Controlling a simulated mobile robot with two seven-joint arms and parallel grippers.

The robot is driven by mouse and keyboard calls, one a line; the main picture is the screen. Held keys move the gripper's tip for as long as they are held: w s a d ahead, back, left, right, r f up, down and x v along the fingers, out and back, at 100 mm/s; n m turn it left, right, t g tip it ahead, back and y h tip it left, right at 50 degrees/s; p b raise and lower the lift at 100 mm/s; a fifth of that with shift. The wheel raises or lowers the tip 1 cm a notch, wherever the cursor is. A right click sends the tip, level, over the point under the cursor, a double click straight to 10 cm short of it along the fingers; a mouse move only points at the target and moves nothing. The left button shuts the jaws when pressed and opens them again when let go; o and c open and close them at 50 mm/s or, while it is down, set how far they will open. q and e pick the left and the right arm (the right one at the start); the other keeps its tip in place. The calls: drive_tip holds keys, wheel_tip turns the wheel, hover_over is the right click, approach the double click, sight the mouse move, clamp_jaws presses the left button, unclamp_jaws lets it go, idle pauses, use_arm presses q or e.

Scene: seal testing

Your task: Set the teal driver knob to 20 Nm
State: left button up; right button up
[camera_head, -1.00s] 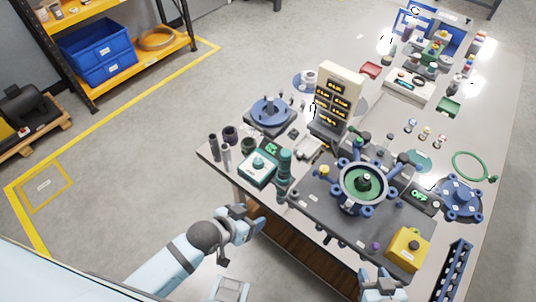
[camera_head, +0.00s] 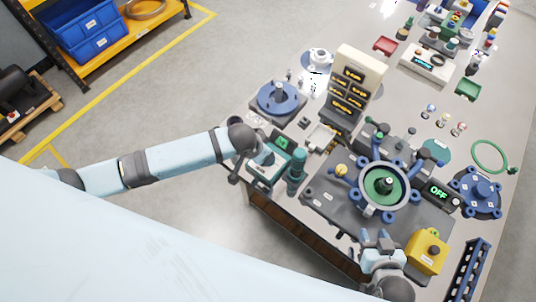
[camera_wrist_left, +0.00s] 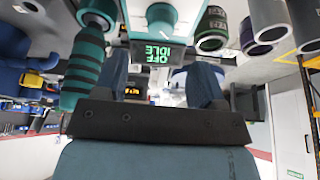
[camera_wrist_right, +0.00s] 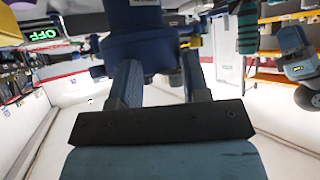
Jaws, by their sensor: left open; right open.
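The teal driver controller is a teal and white box (camera_head: 256,178) at the table's near left corner, mostly hidden by my left arm. In the left wrist view its display (camera_wrist_left: 157,53) reads OFF and IDLE, upside down, with the round teal knob (camera_wrist_left: 162,16) beyond it. A teal ribbed driver (camera_head: 296,170) stands upright beside the box; it also shows in the left wrist view (camera_wrist_left: 82,70). My left gripper (camera_head: 264,156) is open over the box, its fingers (camera_wrist_left: 160,66) on either side of the display. My right gripper (camera_head: 379,238) is open at the table's front edge.
A grey plate carries a blue clamp ring with a green centre (camera_head: 384,183). A yellow box (camera_head: 427,252) sits right of my right gripper. A beige panel tower (camera_head: 352,85) and a blue disc fixture (camera_head: 279,97) stand behind the controller. Dark cylinders show near my left gripper (camera_wrist_left: 213,25).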

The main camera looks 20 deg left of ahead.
use_arm(q)
drive_tip(key=x, duration=0.8)
drive_tip(key=shift+w, duration=0.1)
drive_tip(key=shift+c, duration=0.5)
drive_tip(key=c, duration=0.8)
